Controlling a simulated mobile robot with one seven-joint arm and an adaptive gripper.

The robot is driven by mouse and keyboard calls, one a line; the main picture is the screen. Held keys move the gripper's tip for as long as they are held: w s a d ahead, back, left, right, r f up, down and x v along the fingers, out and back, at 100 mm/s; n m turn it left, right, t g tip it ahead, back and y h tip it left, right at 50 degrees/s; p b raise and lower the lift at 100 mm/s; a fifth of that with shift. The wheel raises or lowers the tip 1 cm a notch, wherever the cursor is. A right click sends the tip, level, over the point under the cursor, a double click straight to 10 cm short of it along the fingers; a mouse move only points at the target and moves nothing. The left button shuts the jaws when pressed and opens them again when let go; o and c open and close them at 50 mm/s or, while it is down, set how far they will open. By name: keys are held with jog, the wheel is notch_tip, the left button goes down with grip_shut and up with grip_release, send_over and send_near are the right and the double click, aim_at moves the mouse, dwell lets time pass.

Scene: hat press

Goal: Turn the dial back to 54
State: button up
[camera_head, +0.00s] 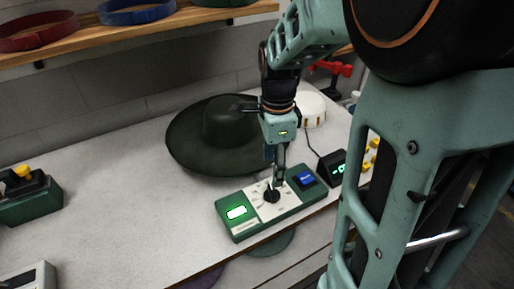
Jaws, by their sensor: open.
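The dial (271,196) is a small black knob on the white plate in the middle of a green control box (245,226) near the table's front edge. The number the dial points to is too small to read.
A dark wide-brimmed hat (193,140) lies behind the box. A black unit with a green digital readout (334,168) stands to the right. A dark green device (31,198) is at the left. The table's left middle is clear.

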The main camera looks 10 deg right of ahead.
aim_at(272, 191)
notch_tip(272, 191, down, 10)
dwell(0.4)
jog(key=c, duration=1.2)
